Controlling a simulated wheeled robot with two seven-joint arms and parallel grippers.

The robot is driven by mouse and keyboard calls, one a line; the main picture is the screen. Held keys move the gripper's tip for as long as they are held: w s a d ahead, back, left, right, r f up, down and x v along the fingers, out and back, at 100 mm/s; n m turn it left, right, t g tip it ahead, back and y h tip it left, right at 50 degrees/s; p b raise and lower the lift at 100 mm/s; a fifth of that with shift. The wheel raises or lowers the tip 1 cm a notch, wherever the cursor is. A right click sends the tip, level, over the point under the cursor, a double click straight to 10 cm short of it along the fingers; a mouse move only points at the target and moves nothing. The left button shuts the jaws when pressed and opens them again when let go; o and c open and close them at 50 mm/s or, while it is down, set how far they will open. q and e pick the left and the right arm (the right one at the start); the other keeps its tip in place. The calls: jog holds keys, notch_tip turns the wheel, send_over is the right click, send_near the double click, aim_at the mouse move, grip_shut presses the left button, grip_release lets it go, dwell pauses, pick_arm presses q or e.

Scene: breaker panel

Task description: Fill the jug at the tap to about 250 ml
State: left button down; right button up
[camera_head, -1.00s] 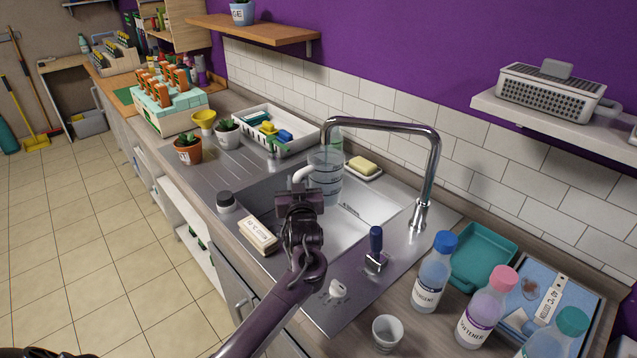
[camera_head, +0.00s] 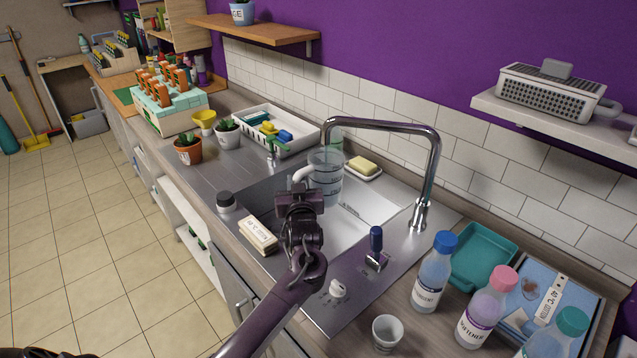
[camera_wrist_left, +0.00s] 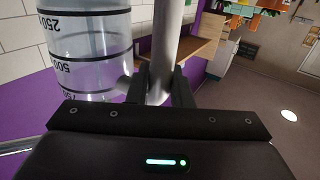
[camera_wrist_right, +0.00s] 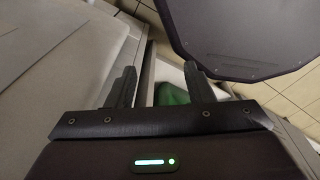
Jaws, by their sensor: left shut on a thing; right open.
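The clear jug (camera_head: 326,178) with dark level marks hangs over the sink (camera_head: 370,205), roughly upright, its mouth beneath the end of the tap (camera_head: 383,124). My left gripper (camera_head: 299,193) is shut on the jug's pale handle. The left wrist view shows the handle (camera_wrist_left: 161,55) between the fingers and the jug (camera_wrist_left: 92,45) with its 250, 500 and 750 marks inverted. I cannot make out a water stream or level. A blue-handled lever (camera_head: 376,240) stands upright on the sink deck. My right gripper (camera_wrist_right: 160,82) is open and empty in its wrist view, outside the head view.
A soap dish (camera_head: 362,168) stands behind. Bottles (camera_head: 433,275), a small cup (camera_head: 387,334) and a teal tray (camera_head: 484,256) crowd the right counter.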

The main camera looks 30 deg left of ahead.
pick_arm(q)
jog(key=shift+r, duration=0.1)
dwell(0.4)
jog(key=shift+s+a, duration=0.1)
jog(key=shift+s, duration=0.1)
jog(key=s+a+p, duration=0.3)
jog(key=s+p, duration=0.3)
jog(key=s, duration=0.4)
jog(key=shift+a, duration=0.15)
